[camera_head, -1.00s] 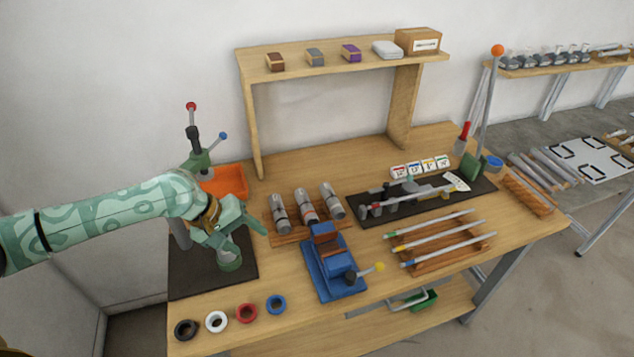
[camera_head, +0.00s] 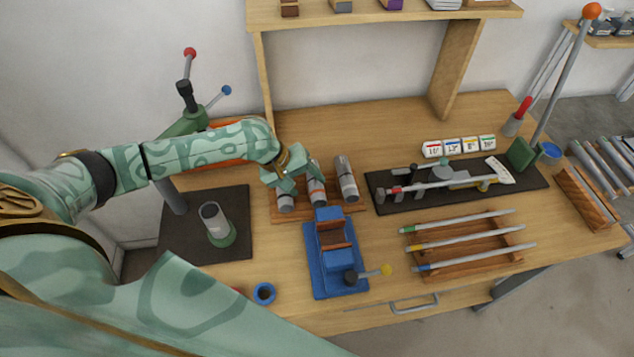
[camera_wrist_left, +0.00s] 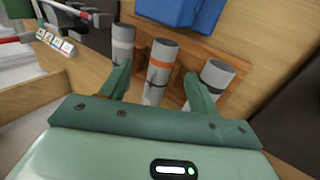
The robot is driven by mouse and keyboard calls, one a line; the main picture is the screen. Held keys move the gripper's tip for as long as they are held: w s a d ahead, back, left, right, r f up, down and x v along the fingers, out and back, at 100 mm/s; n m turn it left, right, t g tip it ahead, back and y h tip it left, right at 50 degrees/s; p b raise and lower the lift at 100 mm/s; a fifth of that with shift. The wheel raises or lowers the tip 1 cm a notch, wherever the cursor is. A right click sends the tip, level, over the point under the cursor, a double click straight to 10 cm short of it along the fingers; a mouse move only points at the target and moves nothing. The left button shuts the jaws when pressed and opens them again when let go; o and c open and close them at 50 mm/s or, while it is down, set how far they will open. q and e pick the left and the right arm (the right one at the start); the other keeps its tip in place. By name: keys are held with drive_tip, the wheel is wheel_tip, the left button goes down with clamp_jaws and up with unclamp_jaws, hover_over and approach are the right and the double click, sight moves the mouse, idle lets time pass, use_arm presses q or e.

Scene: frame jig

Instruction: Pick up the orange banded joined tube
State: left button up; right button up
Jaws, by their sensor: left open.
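The orange banded joined tube (camera_head: 317,190) is the middle one of three grey tubes lying in a wooden rack. Its orange band (camera_wrist_left: 160,63) shows clearly in the left wrist view. One grey tube (camera_wrist_left: 122,45) lies on each side of it, the other (camera_wrist_left: 215,76) having a dark band. My left gripper (camera_head: 290,178) is over the rack, and hides part of the tubes in the head view. In the left wrist view, its open fingers (camera_wrist_left: 157,88) spread on either side of the orange banded tube, with nothing clearly held. My right gripper is not in view.
A blue clamp fixture (camera_head: 334,260) stands just in front of the rack. A grey cylinder in a green base (camera_head: 221,235) stands on the dark mat at left. A dark tray of tools (camera_head: 405,207) and a rack of thin rods (camera_head: 470,262) lie to the right.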

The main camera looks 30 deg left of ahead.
sight(315, 195)
use_arm(q)
drive_tip(key=shift+w+d+f, duration=0.1)
drive_tip(key=shift+d+f, duration=0.05)
drive_tip(key=shift+f, duration=0.45)
drive_tip(key=x, duration=0.1)
drive_tip(key=b+x, duration=0.1)
drive_tip(key=x, duration=0.3)
drive_tip(key=shift+s+d, duration=0.1)
drive_tip(key=shift+s, duration=0.25)
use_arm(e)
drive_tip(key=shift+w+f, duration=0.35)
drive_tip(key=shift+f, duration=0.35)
use_arm(q)
drive_tip(key=shift+s, duration=0.1)
drive_tip(key=shift+c, duration=0.3)
drive_tip(key=c, duration=1)
clamp_jaws()
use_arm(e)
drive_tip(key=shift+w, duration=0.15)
